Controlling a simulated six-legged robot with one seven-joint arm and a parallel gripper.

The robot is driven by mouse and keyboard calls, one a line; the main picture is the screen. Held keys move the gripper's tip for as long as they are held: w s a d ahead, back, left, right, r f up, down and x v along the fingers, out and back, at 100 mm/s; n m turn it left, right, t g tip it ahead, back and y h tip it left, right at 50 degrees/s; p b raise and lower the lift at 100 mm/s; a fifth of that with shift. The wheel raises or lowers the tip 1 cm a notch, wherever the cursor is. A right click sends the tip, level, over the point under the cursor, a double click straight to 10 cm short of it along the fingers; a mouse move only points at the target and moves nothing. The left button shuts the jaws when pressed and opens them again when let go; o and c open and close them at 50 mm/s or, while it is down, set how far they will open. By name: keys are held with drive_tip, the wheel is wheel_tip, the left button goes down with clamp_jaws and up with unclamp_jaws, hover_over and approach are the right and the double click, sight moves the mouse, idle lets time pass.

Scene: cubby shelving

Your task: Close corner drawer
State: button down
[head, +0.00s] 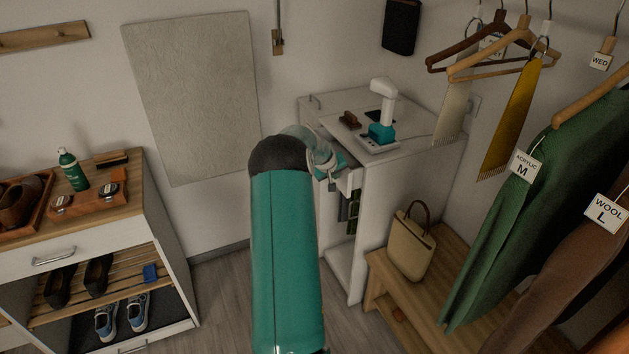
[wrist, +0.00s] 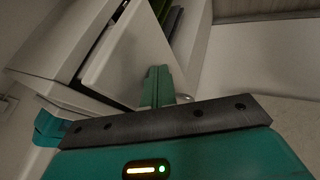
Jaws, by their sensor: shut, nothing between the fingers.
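The white corner cabinet (head: 390,175) stands against the back wall, its top holding small items. Its drawer (head: 350,181) shows just below the top, partly behind my arm, and looks pulled out. In the wrist view, a slanted white panel (wrist: 128,62), seemingly the drawer's, stands off the cabinet body (wrist: 60,50) with a dark gap between. My gripper (wrist: 157,88) is shut and empty, its green fingers close beside that panel; I cannot tell whether they touch it. In the head view my arm's end is at the cabinet's front-left, and the fingertips are hidden.
On the cabinet top are a white and teal steamer-like device (head: 382,110) and a brown brush (head: 349,120). A beige bag (head: 410,245) stands on a wooden bench (head: 440,275) at right. Hanging clothes (head: 500,220) fill the right side. A shoe cabinet (head: 160,240) stands left; floor between is clear.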

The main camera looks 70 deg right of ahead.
sight(350, 170)
drive_tip(key=s+d, duration=0.3)
drive_tip(key=shift+s+d, duration=0.4)
drive_tip(key=shift+s+d+r, duration=0.1)
drive_tip(key=shift+s, duration=0.1)
drive_tip(key=shift+s, duration=0.1)
